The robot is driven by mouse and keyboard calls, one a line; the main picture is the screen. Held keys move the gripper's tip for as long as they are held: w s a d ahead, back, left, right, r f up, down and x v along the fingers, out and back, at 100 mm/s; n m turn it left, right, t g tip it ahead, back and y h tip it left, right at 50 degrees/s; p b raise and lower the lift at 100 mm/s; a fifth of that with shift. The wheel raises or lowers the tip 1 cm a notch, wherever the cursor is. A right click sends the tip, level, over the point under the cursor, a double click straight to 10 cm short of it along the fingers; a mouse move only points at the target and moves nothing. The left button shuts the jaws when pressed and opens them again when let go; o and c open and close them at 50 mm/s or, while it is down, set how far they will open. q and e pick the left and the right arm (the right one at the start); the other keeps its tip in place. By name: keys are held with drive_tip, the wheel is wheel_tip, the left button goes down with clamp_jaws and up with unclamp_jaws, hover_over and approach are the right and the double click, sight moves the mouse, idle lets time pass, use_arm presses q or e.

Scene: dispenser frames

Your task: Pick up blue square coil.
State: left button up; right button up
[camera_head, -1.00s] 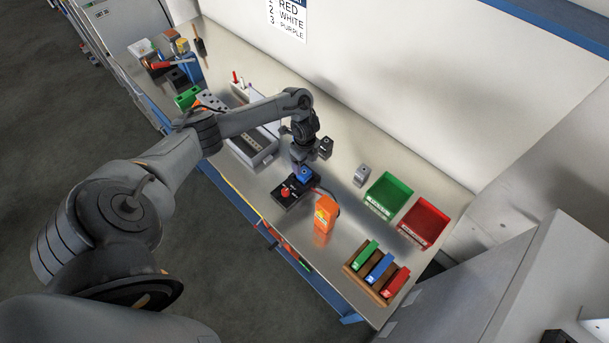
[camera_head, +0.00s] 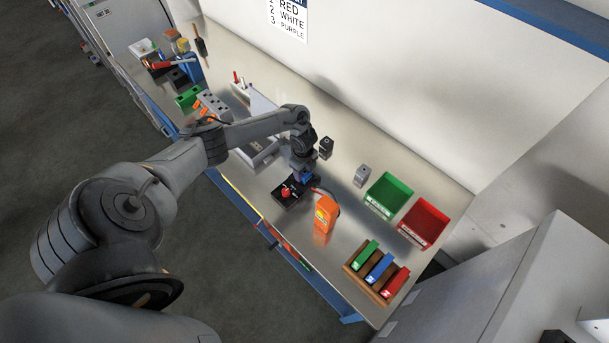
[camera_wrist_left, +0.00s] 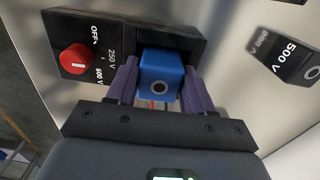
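The blue square coil (camera_wrist_left: 160,75) has a dark round hole in the face toward the camera. It sits at one end of the black unit (camera_wrist_left: 118,38), which has a red knob and "250 V" lettering. In the left wrist view my left gripper (camera_wrist_left: 160,82) has one finger on each side of the coil, very close to it. I cannot tell whether the fingers press on it. In the head view the left gripper is down over the black unit (camera_head: 285,199), and mostly hides the coil (camera_head: 309,181). My right gripper is not in view.
A "500 V" block (camera_wrist_left: 285,55) stands to the right in the wrist view. An orange block (camera_head: 325,212) is close to the unit. Green (camera_head: 388,195) and red (camera_head: 424,222) bins and a wooden rack (camera_head: 362,284) lie farther right. Bare metal bench shows between them.

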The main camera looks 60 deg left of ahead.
use_arm(q)
drive_tip(key=c, duration=0.6)
drive_tip(key=shift+r, duration=0.1)
drive_tip(key=shift+c, duration=0.2)
